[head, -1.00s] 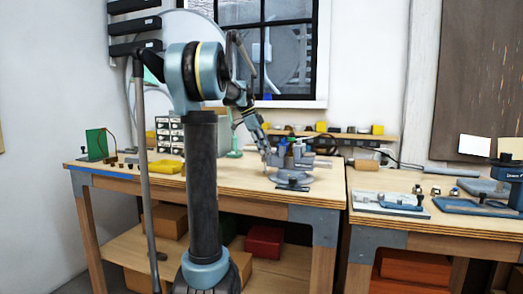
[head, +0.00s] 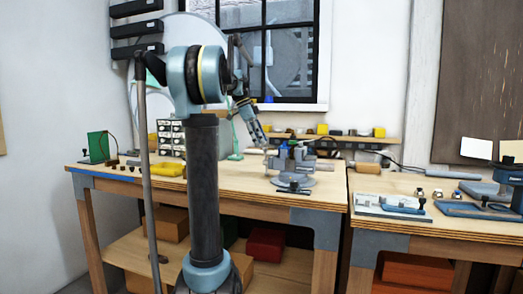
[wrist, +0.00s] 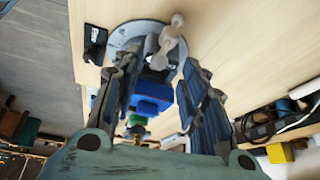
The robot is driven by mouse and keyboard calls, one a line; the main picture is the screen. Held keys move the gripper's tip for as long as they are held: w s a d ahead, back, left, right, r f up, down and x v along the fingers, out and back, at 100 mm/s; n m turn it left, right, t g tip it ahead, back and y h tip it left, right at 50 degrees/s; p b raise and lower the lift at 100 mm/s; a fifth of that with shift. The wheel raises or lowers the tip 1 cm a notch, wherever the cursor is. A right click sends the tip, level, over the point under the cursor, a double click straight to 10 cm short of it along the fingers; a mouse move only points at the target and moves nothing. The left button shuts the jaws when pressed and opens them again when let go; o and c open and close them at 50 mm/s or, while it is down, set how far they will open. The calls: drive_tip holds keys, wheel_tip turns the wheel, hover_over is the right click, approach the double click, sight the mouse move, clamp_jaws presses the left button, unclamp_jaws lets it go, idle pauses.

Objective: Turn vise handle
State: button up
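The vise (head: 294,166) stands on the wooden workbench, on a round grey base. In the wrist view the vise's base (wrist: 122,36) lies beyond my fingertips, with blue and green parts between the fingers. A pale, knobbed bar (wrist: 172,36), which looks like the vise handle, crosses the front of the base. My gripper (wrist: 157,68) is open, its two fingers apart, and nothing is visibly held. In the head view my gripper (head: 262,142) is above and left of the vise. Whether a finger touches the vise or its handle I cannot tell.
A yellow tray (head: 169,169) and a green board (head: 97,145) stand to the left on the workbench (head: 225,180). A shelf with small items runs behind the vise. A second bench (head: 400,228) with tools adjoins on the right.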

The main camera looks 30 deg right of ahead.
drive_tip(key=v, duration=0.6)
drive_tip(key=shift+a, duration=0.1)
